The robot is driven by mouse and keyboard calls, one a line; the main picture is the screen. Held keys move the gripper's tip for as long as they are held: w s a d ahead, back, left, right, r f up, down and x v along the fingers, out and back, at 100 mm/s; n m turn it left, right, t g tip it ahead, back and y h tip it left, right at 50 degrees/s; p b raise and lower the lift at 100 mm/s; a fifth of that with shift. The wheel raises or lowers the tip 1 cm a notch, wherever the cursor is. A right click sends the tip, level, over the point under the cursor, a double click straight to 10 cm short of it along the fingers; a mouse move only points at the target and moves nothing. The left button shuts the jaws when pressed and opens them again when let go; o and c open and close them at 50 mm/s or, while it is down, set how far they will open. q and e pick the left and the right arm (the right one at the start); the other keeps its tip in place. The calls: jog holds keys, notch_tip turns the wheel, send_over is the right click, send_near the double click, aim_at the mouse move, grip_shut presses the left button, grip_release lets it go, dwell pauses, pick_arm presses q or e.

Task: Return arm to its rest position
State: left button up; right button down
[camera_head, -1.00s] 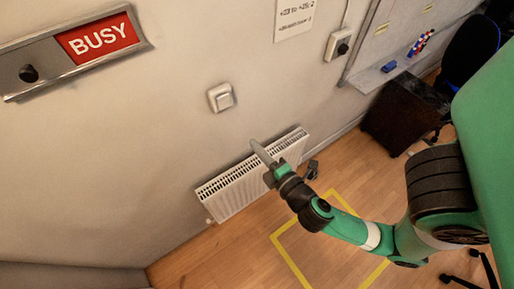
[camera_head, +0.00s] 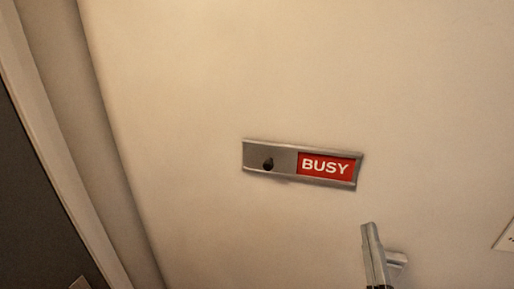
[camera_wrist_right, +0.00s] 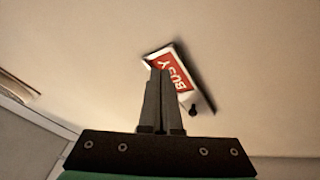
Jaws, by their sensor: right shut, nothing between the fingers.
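My right gripper (camera_head: 370,228) comes up from the bottom of the head view, below and right of the BUSY sign. Its fingers are shut together with nothing between them. It also shows in the right wrist view (camera_wrist_right: 160,74), with its tips overlapping part of the sign. The sign is a grey metal slider on the wall (camera_head: 328,166), with a red panel reading BUSY on the right and a dark knob (camera_head: 268,163) on the left. It is tilted and partly hidden in the right wrist view (camera_wrist_right: 178,66). My left gripper is not in view.
A paper notice (camera_head: 507,236) is cut off at the right edge. A door frame (camera_head: 60,165) runs down the left side. The wall around the sign is bare.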

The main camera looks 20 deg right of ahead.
jog(key=s+a+r+m+t+y, duration=0.1)
jog(key=a+r+t+y, duration=0.5)
jog(key=r, duration=0.6)
jog(key=s+a+r+m+t+y, duration=0.1)
jog(key=a+r+m+t+y, duration=0.15)
jog(key=a+r+y, duration=0.75)
notch_tip(320, 180, up, 25)
jog(key=d+h+p, duration=0.2)
jog(key=p, duration=2)
jog(key=shift+w+d+p, duration=0.25)
jog(key=shift+d+p, duration=0.1)
jog(key=shift+d, duration=0.05)
jog(key=shift+f, duration=0.1)
